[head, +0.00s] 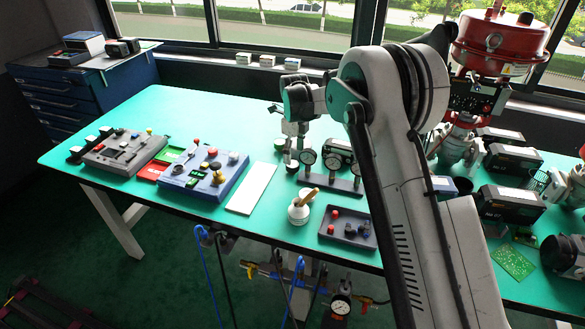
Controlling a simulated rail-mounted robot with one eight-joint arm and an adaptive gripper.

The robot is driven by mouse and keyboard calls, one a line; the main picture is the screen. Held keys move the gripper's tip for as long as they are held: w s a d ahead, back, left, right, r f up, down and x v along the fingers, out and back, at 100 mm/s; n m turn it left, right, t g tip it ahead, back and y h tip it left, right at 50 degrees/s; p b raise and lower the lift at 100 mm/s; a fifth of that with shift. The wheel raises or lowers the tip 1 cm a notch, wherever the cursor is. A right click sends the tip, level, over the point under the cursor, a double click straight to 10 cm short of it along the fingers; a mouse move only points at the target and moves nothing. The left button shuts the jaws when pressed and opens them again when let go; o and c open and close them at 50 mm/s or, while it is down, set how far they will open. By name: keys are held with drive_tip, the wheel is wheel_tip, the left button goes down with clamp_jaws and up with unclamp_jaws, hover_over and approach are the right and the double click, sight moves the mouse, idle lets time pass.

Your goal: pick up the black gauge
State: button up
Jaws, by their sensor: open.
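Several round gauges with dark rims and pale faces stand on a long dark rack (335,182) right of the middle of the green table. The left gauge (307,157), a middle gauge (332,162) and a right gauge (355,169) show there. I cannot tell which one is meant by the black gauge. My gripper (291,160) points down beside the left end of the rack, close to the left gauge. It is open, and no object shows between its fingers. Whether it touches the gauge cannot be told from this view.
A dark tray (348,228) with small parts and a white pot with a wooden handle (299,208) stand in front of the rack. A white board (251,188) and a blue control box (204,174) lie to the left. The table's back left is clear.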

sight(293, 164)
drive_tip(key=shift+s+a+f, duration=0.1)
drive_tip(key=shift+s+f, duration=0.05)
drive_tip(key=shift+f, duration=1.2)
drive_tip(key=shift+s+f, duration=0.1)
drive_tip(key=shift+f, duration=1.2)
drive_tip(key=shift+c, duration=0.4)
drive_tip(key=c, duration=1.2)
drive_tip(key=shift+r, duration=0.15)
